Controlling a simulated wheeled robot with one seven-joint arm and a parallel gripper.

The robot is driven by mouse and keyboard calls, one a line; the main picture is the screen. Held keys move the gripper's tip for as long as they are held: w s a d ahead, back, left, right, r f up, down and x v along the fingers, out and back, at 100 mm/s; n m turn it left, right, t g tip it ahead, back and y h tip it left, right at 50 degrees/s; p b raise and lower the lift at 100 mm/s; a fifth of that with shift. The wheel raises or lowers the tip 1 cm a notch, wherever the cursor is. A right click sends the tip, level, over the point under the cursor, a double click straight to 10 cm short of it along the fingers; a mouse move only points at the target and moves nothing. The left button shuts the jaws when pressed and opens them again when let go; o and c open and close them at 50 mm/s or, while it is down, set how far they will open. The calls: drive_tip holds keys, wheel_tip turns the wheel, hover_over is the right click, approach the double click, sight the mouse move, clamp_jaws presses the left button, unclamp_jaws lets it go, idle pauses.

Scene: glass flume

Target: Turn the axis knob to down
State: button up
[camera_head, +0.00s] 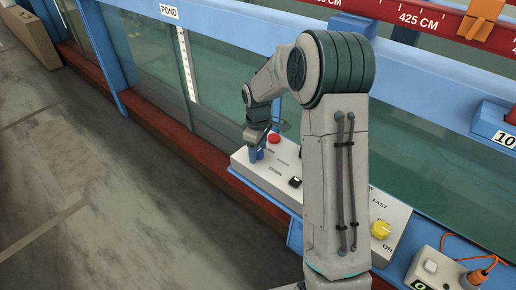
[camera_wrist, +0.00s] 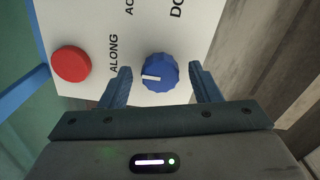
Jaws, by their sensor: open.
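The axis knob (camera_wrist: 160,72) is round, blue and ribbed, with a white pointer line. It sits on the white control panel (camera_wrist: 95,20), which also shows in the head view (camera_head: 257,179). In the wrist view the pointer faces left, on the side of the label ALONG (camera_wrist: 113,53). Parts of two more labels, starting AC and DO (camera_wrist: 177,8), show at the top edge. My gripper (camera_wrist: 161,72) is open, one finger on each side of the knob, with gaps visible.
A red button (camera_wrist: 71,64) is left of the knob; it also shows in the head view (camera_head: 273,138). A black switch (camera_head: 295,182) and a yellow knob (camera_head: 380,229) are nearer on the panel. Flume glass (camera_head: 240,60) rises behind; open floor (camera_head: 110,190) lies left.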

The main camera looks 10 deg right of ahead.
drive_tip(key=c, duration=1)
drive_tip(key=m+b, duration=0.2)
drive_tip(key=m, duration=0.2)
drive_tip(key=shift+f, duration=0.1)
drive_tip(key=m+b, duration=0.2)
drive_tip(key=m, duration=0.2)
drive_tip(key=m+b, duration=0.1)
drive_tip(key=m, duration=0.4)
drive_tip(key=shift+a, duration=0.1)
drive_tip(key=m, duration=0.4)
drive_tip(key=shift+r+m+b, duration=0.2)
drive_tip(key=shift+m+b, duration=0.1)
drive_tip(key=shift+m, duration=0.1)
